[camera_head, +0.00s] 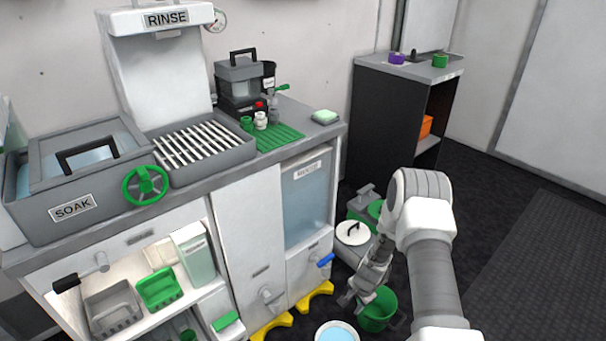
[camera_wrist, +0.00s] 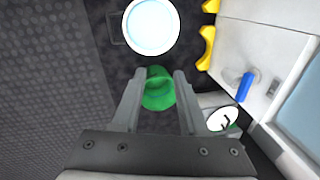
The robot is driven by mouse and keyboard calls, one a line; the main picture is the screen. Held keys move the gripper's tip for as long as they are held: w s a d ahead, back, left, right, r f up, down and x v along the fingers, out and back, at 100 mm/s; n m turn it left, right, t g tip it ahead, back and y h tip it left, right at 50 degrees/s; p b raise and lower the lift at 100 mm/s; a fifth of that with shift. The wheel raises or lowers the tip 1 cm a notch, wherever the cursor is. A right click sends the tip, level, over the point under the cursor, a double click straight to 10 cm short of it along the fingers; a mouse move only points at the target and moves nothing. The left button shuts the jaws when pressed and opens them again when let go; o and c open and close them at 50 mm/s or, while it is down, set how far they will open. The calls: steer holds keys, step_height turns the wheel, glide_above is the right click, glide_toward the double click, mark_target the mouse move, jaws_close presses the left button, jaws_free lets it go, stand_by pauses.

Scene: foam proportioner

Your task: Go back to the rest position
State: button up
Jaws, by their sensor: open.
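My gripper (camera_head: 359,291) hangs at the end of my arm, to the right of the counter and above the floor. In the wrist view my gripper (camera_wrist: 155,75) has its two fingers apart, with nothing held between them. A green bucket (camera_head: 377,312) stands on the floor under and beside the gripper. The bucket also shows between and beyond the fingers in the wrist view (camera_wrist: 158,97). Whether the fingers reach its rim I cannot tell.
A container of light blue liquid (camera_head: 337,333) stands near the green bucket. A white-lidded container (camera_head: 352,232) stands by the cabinet (camera_head: 248,225), which has a blue handle (camera_head: 326,260) and yellow feet (camera_head: 316,297). A dark shelf unit (camera_head: 385,125) stands behind. Dark floor at right (camera_head: 530,270) is clear.

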step_height(320, 180, up, 33)
steer(key=a+n+t, duration=0.2)
steer(key=a+n, duration=0.1)
steer(key=n, duration=0.3)
steer(key=s+r+n+t, duration=0.1)
steer(key=s+r+n, duration=0.3)
steer(key=s+r, duration=1.4)
steer(key=s+r+n+h, duration=0.1)
steer(key=s+r+n, duration=0.1)
steer(key=s, duration=0.7)
step_height(320, 180, up, 20)
steer(key=p, duration=2)
steer(key=shift+d+r+t+p, duration=0.2)
steer(key=shift+d+t+p, duration=0.1)
steer(key=shift+d+p, duration=0.15)
